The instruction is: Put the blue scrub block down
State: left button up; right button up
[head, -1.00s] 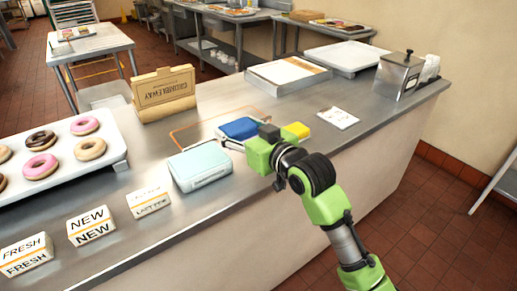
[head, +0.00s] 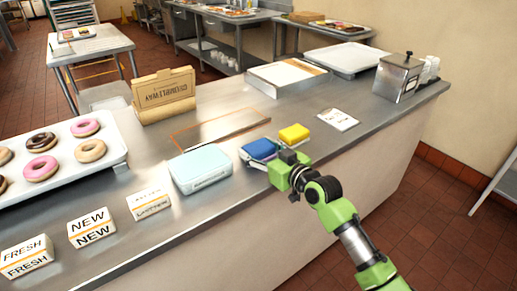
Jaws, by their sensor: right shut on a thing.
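The blue scrub block (head: 259,148) is at the front part of the steel counter, between a pale blue box and a yellow block. My right gripper (head: 271,157) is shut on it from the front right, and the green gripper body hides part of the block's near side. I cannot tell whether the block touches the counter. An orange-outlined rectangle (head: 218,129) on the counter lies behind and left of the block and is empty. My left gripper is not in view.
The pale blue box (head: 200,168) stands close left of the block, and the yellow block (head: 294,134) close behind right. A paper slip (head: 338,119) lies farther right. A brown sign box (head: 163,95) and a donut tray (head: 120,150) are left.

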jog(key=shift+f, duration=0.1)
jog(key=o, duration=1.2)
jog(key=shift+s+d, duration=0.3)
jog(key=shift+s, duration=0.05)
jog(key=v, duration=1.1)
